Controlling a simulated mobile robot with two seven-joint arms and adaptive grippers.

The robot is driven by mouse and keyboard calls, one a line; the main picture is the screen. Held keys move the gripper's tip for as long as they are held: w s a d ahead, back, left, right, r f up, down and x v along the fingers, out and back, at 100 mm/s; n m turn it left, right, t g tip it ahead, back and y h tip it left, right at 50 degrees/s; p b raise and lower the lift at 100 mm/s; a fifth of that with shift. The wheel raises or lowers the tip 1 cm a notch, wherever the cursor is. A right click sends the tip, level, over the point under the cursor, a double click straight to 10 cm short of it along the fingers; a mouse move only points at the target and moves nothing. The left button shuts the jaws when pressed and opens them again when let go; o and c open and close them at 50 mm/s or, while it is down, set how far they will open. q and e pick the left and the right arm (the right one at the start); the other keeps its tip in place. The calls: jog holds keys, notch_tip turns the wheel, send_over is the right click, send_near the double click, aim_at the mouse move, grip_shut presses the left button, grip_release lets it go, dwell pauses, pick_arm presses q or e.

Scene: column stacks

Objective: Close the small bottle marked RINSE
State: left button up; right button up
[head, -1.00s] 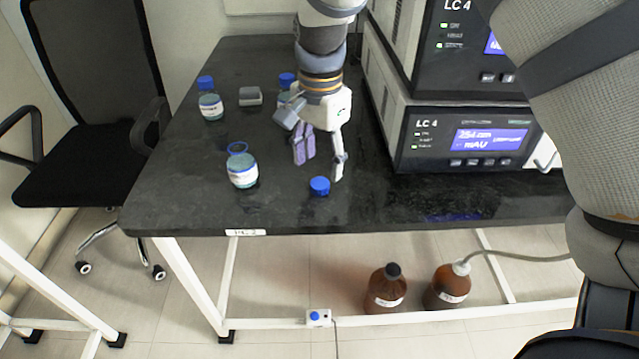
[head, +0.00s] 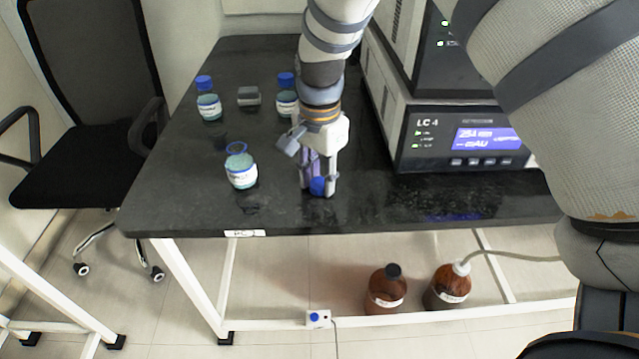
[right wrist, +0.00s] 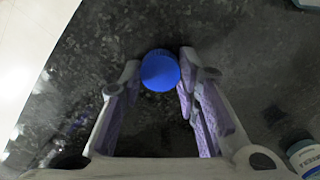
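An uncapped small bottle (head: 241,173) with a blue neck ring, a white label and pale contents stands upright near the table's front left. Its label is too small to read. A loose blue cap (head: 318,187) lies on the table to its right; it also shows in the right wrist view (right wrist: 160,72). My right gripper (head: 318,184) points down at the cap. Its fingertips (right wrist: 160,68) are on either side of the cap and appear to touch it, with the cap at table level. My left gripper is not in view.
Two blue-capped bottles (head: 208,107) (head: 287,104) stand farther back, with a small grey block (head: 249,97) between them. A stacked instrument (head: 460,140) marked LC 4 fills the table's right side. The dark tabletop (head: 200,200) is clear around the uncapped bottle.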

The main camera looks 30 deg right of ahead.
aim_at(319, 182)
jog(key=shift+r, duration=0.1)
notch_tip(319, 182, up, 3)
jog(key=shift+w+r, duration=0.1)
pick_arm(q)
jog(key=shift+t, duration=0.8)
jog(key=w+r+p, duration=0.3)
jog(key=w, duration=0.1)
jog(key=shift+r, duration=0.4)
pick_arm(e)
jog(key=s+a+r, duration=0.3)
jog(key=s+r, duration=0.2)
jog(key=s, duration=0.1)
jog(key=s+a+r, duration=0.3)
jog(key=s+r, duration=0.2)
jog(key=s, duration=0.1)
jog(key=shift+s+a, duration=0.25)
jog(key=shift+s, duration=0.05)
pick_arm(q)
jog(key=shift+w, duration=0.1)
